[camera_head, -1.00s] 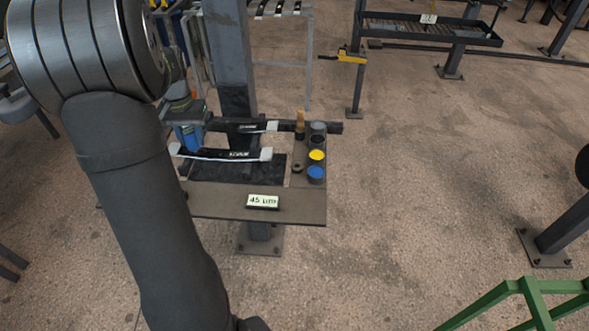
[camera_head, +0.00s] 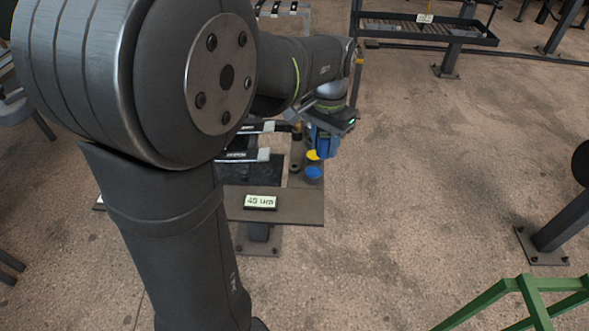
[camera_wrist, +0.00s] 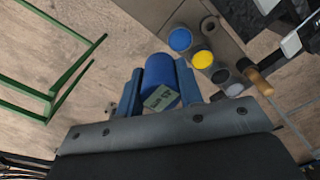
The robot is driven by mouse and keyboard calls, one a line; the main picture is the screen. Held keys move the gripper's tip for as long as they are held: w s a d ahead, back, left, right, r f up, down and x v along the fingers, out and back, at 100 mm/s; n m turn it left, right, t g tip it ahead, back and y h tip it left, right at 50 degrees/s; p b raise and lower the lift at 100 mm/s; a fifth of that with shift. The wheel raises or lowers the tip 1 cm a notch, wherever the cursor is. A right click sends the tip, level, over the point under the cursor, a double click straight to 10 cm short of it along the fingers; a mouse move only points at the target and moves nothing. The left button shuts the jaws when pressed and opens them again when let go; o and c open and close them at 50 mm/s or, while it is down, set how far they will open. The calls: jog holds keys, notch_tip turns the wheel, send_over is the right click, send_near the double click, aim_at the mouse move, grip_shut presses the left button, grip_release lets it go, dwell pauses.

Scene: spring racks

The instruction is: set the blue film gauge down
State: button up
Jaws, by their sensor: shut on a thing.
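The blue film gauge (camera_wrist: 159,72) is a blue cylinder with a pale, lettered display on its side. In the wrist view it is held between the two blue fingers of my gripper (camera_wrist: 158,94), with its far end sticking out between them. In the head view my gripper (camera_head: 323,142) hangs at the right edge of the small bench, above the row of pots. There the gauge cannot be told apart from the blue fingers. In the wrist view, bare floor shows beyond the gauge, with the bench to its right.
A blue-topped pot (camera_head: 313,173) and a yellow-topped pot (camera_head: 313,155) stand on the bench (camera_head: 295,208), with darker pots (camera_wrist: 221,76) behind. A wooden-handled tool (camera_wrist: 256,78) stands beside them. A lettered sign (camera_head: 260,202) is at the front. A green frame (camera_head: 530,300) stands right.

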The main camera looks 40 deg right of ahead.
jog(key=shift+s+d+r, duration=0.15)
jog(key=shift+s+d, duration=0.05)
jog(key=shift+s, duration=0.7)
jog(key=w+f, duration=0.2)
jog(key=w, duration=0.1)
jog(key=w+f, duration=0.2)
jog(key=w, duration=0.2)
jog(key=w+a+f, duration=0.1)
jog(key=w+f, duration=0.2)
jog(key=w, duration=0.1)
jog(key=shift+a, duration=0.1)
jog(key=shift+m, duration=0.3)
jog(key=shift+w+f, duration=0.15)
jog(key=shift+f, duration=1.85)
jog(key=shift+f, duration=0.15)
jog(key=o, duration=1)
